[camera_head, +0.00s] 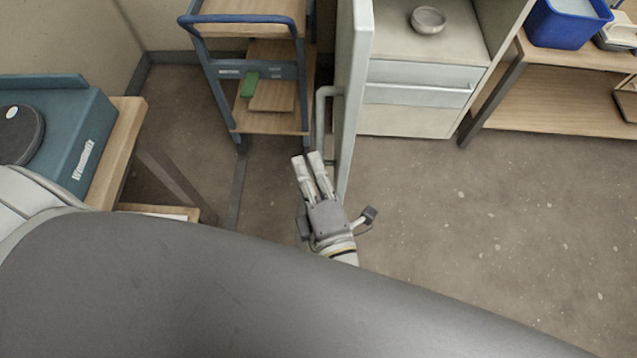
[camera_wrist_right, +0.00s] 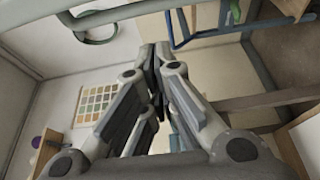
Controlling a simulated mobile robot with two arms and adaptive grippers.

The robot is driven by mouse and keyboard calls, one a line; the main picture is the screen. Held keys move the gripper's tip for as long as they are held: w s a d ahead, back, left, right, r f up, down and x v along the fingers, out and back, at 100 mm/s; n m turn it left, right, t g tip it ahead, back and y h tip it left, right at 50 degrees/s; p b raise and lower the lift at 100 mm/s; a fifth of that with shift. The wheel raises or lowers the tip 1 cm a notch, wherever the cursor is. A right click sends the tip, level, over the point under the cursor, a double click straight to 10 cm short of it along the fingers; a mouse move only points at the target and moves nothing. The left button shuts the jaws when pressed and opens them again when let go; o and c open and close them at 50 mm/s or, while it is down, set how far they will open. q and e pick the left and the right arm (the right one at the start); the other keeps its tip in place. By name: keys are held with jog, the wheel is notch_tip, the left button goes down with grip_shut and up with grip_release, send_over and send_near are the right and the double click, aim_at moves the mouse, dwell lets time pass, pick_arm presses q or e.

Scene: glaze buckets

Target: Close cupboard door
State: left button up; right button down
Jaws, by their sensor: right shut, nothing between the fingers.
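The cupboard door (camera_head: 354,85) stands open, seen almost edge-on in the head view, sticking out from the cupboard's left side. Its pale bar handle (camera_head: 322,115) is on the door's left face. My right gripper (camera_head: 307,158) is shut and empty, just below the handle in the picture and left of the door's near edge. I cannot tell whether it touches the door. Its fingers fill the middle of the right wrist view (camera_wrist_right: 160,62). The open cupboard shows a small bowl (camera_head: 428,20) on a shelf above a drawer (camera_head: 418,90). My left gripper is not in view.
A blue-framed trolley (camera_head: 250,70) with wooden shelves stands close left of the door. A blue bin (camera_head: 567,22) sits on a wooden table at the right. A teal machine (camera_head: 80,140) is at the left. Floor right of my gripper (camera_head: 480,220) is clear.

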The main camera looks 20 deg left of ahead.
jog(key=shift+w+d+p, duration=0.45)
jog(key=shift+w+d, duration=0.9)
